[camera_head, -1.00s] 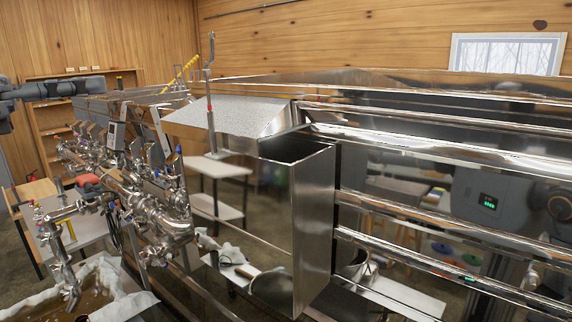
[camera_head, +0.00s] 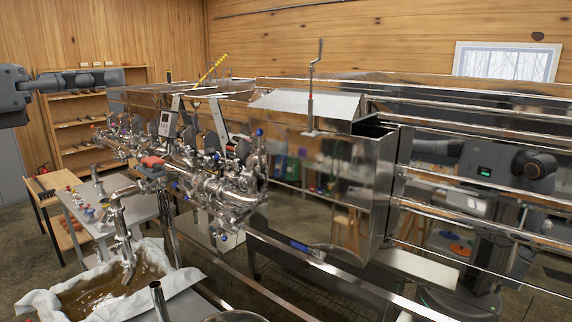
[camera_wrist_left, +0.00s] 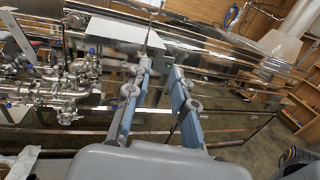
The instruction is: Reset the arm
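My left arm (camera_head: 75,80) comes in from the left edge of the head view, raised and roughly level. It is in the air, apart from the steel evaporator behind it. I cannot make out its fingers in the head view. In the left wrist view, the two blue-grey fingers of my left gripper (camera_wrist_left: 160,68) stand apart with nothing between them. The evaporator and its valves show beyond them. My right gripper is not in view. A grey robot shape with a green display shows only as a reflection in the steel on the right.
The steel evaporator (camera_head: 320,165) fills the middle and right. Its pipes and valves (camera_head: 215,185) stick out at the front. A lined tub of brown liquid (camera_head: 110,290) sits at the lower left. A grey table (camera_head: 115,215) and wooden shelves (camera_head: 85,135) stand behind on the left.

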